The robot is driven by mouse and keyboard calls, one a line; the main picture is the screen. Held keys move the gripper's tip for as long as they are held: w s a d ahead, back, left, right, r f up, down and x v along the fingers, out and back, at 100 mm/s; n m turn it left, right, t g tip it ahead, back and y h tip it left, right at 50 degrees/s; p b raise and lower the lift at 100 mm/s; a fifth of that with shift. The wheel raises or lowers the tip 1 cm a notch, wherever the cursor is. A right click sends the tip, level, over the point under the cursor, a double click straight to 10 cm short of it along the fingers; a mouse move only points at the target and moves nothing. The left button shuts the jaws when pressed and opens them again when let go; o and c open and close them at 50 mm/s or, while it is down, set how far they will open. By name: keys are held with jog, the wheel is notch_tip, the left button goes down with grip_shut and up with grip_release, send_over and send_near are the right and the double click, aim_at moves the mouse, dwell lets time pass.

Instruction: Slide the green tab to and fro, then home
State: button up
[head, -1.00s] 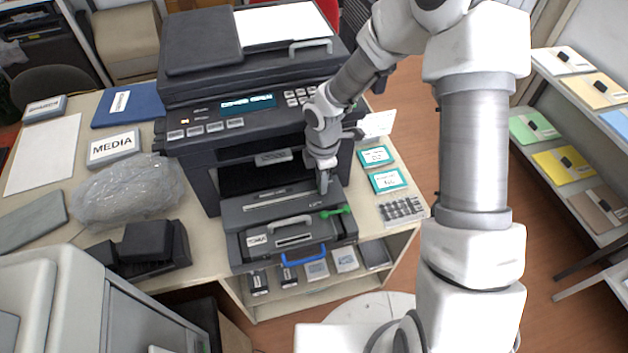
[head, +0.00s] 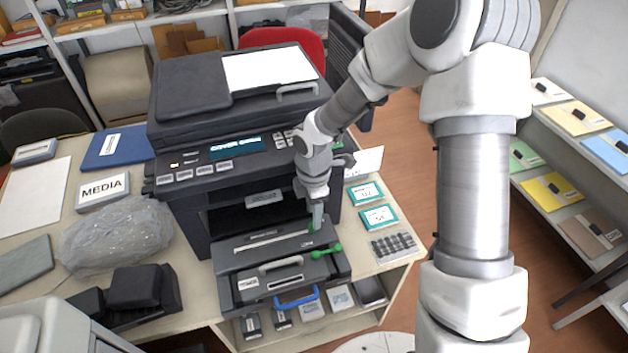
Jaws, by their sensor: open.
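The dark printer (head: 178,205) stands on the table with its front open and the drum unit (head: 262,262) pulled out in front. A long pale slot or wire (head: 262,241) runs along the unit's top. A small green tab (head: 313,229) shows at the right end of this strip. My gripper (head: 317,222) points down right at that green tab, its jaws open; the fingers partly hide the tab, and I cannot tell whether they touch it. A separate green lever (head: 326,251) sits just in front, to the right.
The toner cartridge (head: 270,283) with a blue handle (head: 297,298) sits at the unit's front. A crumpled grey bag (head: 115,235) and a MEDIA box (head: 103,190) lie left. Teal-edged cards (head: 379,217) and a keypad-like item (head: 393,245) lie right.

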notch_tip(320, 180, up, 14)
jog(key=shift+p, duration=0.35)
jog(key=shift+f, duration=0.15)
jog(key=f+b, duration=0.3)
jog(key=f, duration=0.2)
jog(key=f+b, duration=0.4)
jog(key=f, duration=0.2)
jog(key=f+b, duration=0.3)
jog(key=f, duration=0.3)
jog(key=shift+s+a+f, duration=0.1)
jog(key=shift+a+f, duration=0.1)
jog(key=shift+a, duration=0.05)
grip_shut()
dwell(1.5)
